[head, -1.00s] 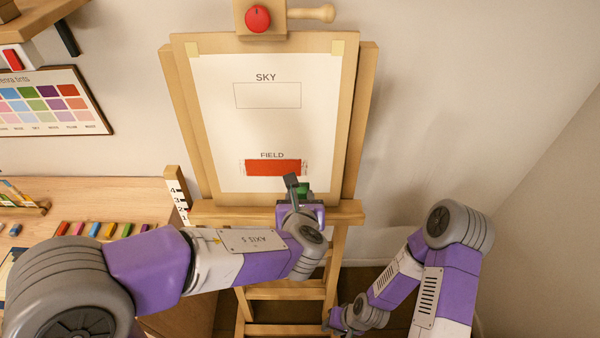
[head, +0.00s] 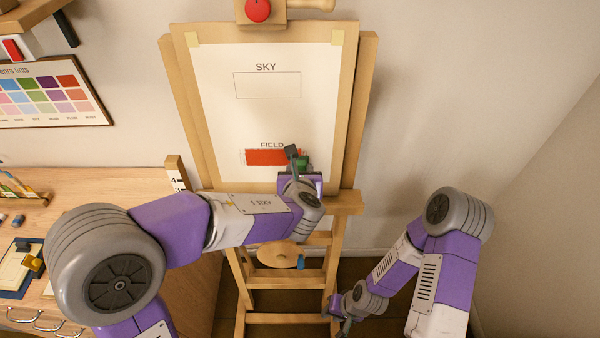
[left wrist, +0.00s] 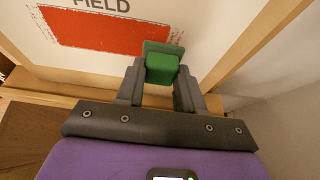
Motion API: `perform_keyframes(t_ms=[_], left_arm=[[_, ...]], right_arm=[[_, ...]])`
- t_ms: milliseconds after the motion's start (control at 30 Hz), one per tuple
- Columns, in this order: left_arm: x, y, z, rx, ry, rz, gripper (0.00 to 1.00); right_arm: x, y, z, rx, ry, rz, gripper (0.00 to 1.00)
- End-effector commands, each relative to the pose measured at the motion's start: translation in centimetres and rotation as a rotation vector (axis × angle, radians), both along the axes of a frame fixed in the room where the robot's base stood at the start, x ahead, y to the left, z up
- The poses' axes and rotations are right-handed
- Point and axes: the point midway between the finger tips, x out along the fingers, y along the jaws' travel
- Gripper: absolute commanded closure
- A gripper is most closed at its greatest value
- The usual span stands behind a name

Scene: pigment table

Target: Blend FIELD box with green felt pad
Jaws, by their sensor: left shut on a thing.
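The FIELD box (head: 268,157) on the paper is filled with red, with faint smudges past its side edges. In the left wrist view the red FIELD box (left wrist: 105,32) lies left of and above the gripper. My left gripper (head: 297,160) is shut on the green felt pad (left wrist: 162,67), at the lower right end of the box. The pad (head: 303,162) is close to the paper; I cannot tell whether it touches. My right gripper (head: 342,322) is low by the easel's right leg; its fingers are too small to read.
The empty SKY box (head: 267,85) is higher on the paper (head: 215,120). The wooden easel (head: 350,120) has a red knob (head: 257,10) on top. A wooden table (head: 100,182) and tint chart (head: 50,95) are at the left. A round wooden piece (head: 280,255) shows below the ledge.

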Motion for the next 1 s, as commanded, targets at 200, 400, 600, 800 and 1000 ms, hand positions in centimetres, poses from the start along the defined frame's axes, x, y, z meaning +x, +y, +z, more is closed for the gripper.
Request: perform_keyframes(t_ms=[200,400,600,800,1000], left_arm=[[0.0,0.0,0.0,0.0,0.0,0.0,0.87],[0.0,0.0,0.0,0.0,0.0,0.0,0.87],[0.4,0.0,-0.1,0.0,0.0,0.0,0.87],[0.8,0.0,-0.1,0.0,0.001,0.0,0.87],[1.2,0.0,-0.1,0.0,0.0,0.0,0.87]], right_arm=[[0.0,0.0,0.0,0.0,0.0,0.0,0.69],[0.0,0.0,0.0,0.0,0.0,0.0,0.69],[0.0,0.0,-0.1,0.0,0.0,0.0,0.69],[0.0,0.0,-0.1,0.0,0.0,0.0,0.69],[0.0,0.0,-0.1,0.0,0.0,0.0,0.69]])
